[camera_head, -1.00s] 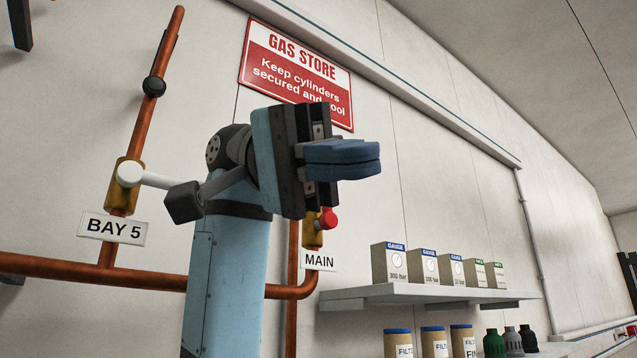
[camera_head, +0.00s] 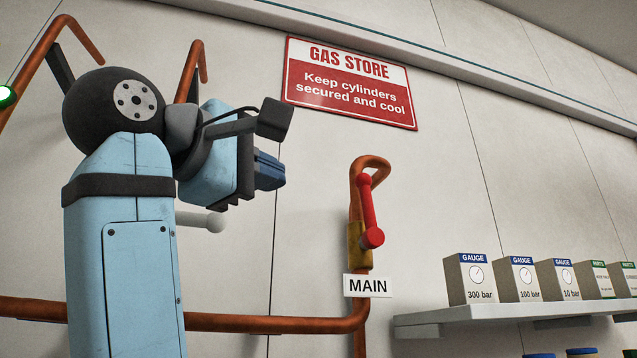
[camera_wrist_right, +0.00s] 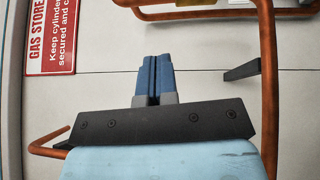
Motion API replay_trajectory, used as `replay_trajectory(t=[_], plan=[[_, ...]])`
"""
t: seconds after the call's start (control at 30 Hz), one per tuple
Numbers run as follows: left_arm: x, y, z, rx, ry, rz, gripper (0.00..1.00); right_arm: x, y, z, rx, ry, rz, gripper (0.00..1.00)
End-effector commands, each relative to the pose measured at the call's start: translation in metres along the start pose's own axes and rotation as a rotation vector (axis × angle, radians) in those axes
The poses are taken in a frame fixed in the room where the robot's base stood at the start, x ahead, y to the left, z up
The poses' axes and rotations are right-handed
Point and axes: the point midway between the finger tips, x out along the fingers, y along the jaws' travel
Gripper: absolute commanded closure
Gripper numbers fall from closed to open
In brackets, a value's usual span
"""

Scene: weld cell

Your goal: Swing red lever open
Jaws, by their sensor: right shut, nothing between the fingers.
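The red lever (camera_head: 370,210) is on the brass valve (camera_head: 353,245) of the copper pipe above the MAIN label (camera_head: 368,286). It stands nearly upright along the pipe, its upper end leaning slightly left, and shows whole in the head view. My right gripper (camera_head: 270,170) is left of the lever in the picture, clearly apart from it. Its blue fingers are together with nothing between them; the wrist view shows them side by side (camera_wrist_right: 154,80). The red lever does not show in the wrist view. My left gripper is not in view.
A white lever (camera_head: 205,221) pokes out behind my right arm. Copper pipes (camera_head: 270,324) run along the wall. A gas store sign (camera_head: 349,82) hangs above. A shelf (camera_head: 500,313) with gauge boxes (camera_head: 470,280) is at right. Wall between gripper and lever is bare.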

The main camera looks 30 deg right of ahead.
Motion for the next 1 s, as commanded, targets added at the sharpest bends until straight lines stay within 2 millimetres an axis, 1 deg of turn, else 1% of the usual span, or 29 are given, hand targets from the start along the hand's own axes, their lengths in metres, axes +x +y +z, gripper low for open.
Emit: replay_trajectory(t=[0.17, 0.4, 0.47, 0.5, 0.6, 0.7, 1.0], plan=[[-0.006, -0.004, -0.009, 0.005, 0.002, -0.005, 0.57, 0.031, 0.002, 0.0, 0.001, -0.002, -0.005, 1.0], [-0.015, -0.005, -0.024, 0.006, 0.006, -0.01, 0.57, 0.085, 0.003, 0.002, 0.002, -0.008, -0.003, 1.0], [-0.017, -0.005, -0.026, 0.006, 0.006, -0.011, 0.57, 0.096, 0.003, 0.002, 0.002, -0.009, -0.003, 1.0], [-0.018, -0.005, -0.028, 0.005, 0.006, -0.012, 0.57, 0.101, 0.003, 0.007, 0.005, -0.009, -0.002, 1.0], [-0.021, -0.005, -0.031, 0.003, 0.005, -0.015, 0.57, 0.11, 0.002, 0.018, 0.004, -0.008, 0.0, 1.0], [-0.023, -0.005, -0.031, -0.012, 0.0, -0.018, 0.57, 0.117, 0.001, 0.025, 0.004, -0.007, -0.001, 1.0], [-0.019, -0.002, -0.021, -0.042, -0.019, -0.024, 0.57, 0.121, -0.001, 0.029, 0.002, -0.005, -0.002, 1.0]])
